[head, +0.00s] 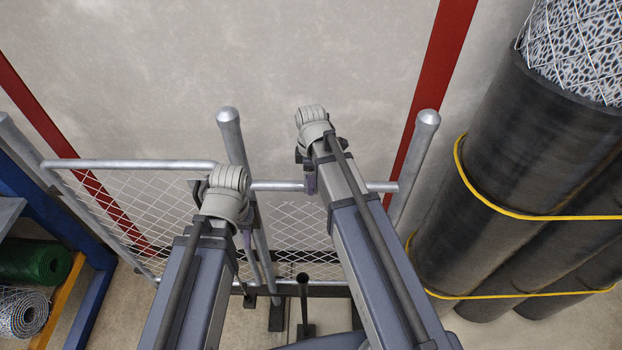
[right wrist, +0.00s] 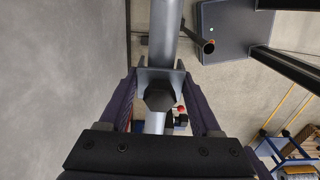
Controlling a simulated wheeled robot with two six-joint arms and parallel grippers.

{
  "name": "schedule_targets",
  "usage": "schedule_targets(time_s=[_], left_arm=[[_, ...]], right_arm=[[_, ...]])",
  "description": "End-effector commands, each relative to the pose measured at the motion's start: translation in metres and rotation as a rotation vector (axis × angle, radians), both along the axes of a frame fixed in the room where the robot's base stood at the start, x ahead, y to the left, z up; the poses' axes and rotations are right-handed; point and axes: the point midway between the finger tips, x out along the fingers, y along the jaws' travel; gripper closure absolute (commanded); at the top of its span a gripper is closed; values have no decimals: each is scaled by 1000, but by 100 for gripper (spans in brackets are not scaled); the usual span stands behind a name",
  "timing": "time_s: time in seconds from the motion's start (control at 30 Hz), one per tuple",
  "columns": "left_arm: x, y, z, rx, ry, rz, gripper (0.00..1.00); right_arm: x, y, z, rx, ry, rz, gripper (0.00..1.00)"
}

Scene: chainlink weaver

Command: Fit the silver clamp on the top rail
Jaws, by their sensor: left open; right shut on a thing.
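The silver clamp (right wrist: 160,76) is a grey bracket with a dark hexagonal bolt head, between the two purple fingers of my right gripper (right wrist: 165,100), which is shut on it. A grey tube, apparently the top rail (right wrist: 164,35), runs straight into the clamp. I cannot tell whether the clamp wraps it or only lies against it. In the head view the top rail (head: 370,186) spans to the right post (head: 412,160), and my right gripper (head: 311,183) is at it; the clamp is hidden there. My left gripper (head: 249,242) is open, lower, beside the middle post (head: 232,135).
Chain-link mesh (head: 115,205) hangs below the rails. A framed gate panel (head: 130,164) stands at the left. Large black rolls with yellow straps (head: 520,180) fill the right side. A blue rack (head: 75,225) with a green roll (head: 35,262) is at the left.

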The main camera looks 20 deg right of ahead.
Motion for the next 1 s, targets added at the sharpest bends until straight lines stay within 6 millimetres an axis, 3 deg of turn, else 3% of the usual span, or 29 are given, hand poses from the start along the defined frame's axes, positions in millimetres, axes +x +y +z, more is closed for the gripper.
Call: schedule_targets(time_s=[0.1,0.4,0.43,0.7,1.0], left_arm=[[0,0,-9,0,-1,1,58],[0,0,-8,0,0,1,58],[0,0,-8,0,0,1,58],[0,0,-8,0,0,1,58],[0,0,-8,0,0,1,58]], right_arm=[[0,0,-9,0,0,0,100],[0,0,-8,0,0,0,100],[0,0,-8,0,0,0,32],[0,0,-8,0,0,0,2],[0,0,-8,0,0,0,0]])
